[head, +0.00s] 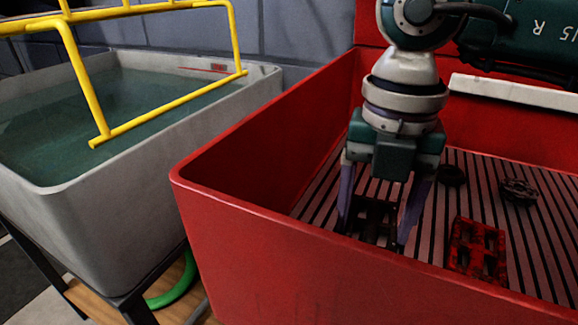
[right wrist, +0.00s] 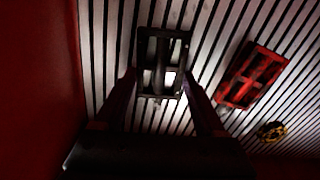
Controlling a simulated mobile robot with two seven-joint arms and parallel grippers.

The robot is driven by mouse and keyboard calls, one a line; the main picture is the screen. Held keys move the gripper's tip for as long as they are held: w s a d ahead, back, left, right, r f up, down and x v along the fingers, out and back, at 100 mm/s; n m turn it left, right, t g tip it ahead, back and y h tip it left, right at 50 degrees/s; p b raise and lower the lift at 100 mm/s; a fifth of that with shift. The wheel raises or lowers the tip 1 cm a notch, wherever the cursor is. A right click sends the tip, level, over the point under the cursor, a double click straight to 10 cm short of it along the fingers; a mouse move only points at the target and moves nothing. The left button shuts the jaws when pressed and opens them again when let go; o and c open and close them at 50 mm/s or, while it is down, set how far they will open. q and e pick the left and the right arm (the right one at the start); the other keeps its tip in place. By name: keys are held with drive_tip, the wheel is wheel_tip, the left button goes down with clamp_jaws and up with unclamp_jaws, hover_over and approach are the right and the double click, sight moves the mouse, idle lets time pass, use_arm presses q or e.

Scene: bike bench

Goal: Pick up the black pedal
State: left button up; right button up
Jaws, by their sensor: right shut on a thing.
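The black pedal (head: 374,214) is an open dark frame inside the red bin, low over its slatted floor near the front wall. My right gripper (head: 371,236) points down into the bin with a finger on each side of the pedal, shut on it. In the right wrist view the pedal (right wrist: 163,62) shows between the fingertips (right wrist: 160,78), with pale slats visible through its openings. I cannot tell whether the pedal touches the floor. My left gripper is not in view.
The red bin (head: 270,235) has high walls around the gripper. A red pedal (head: 478,250) lies to the right, with a dark round part (head: 519,191) and a small dark ring (head: 452,175) behind. A grey water tub (head: 120,185) and yellow rack (head: 165,107) stand left.

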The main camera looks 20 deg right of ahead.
drive_tip(key=c, duration=0.7)
drive_tip(key=shift+r, duration=0.1)
drive_tip(key=shift+c, duration=0.2)
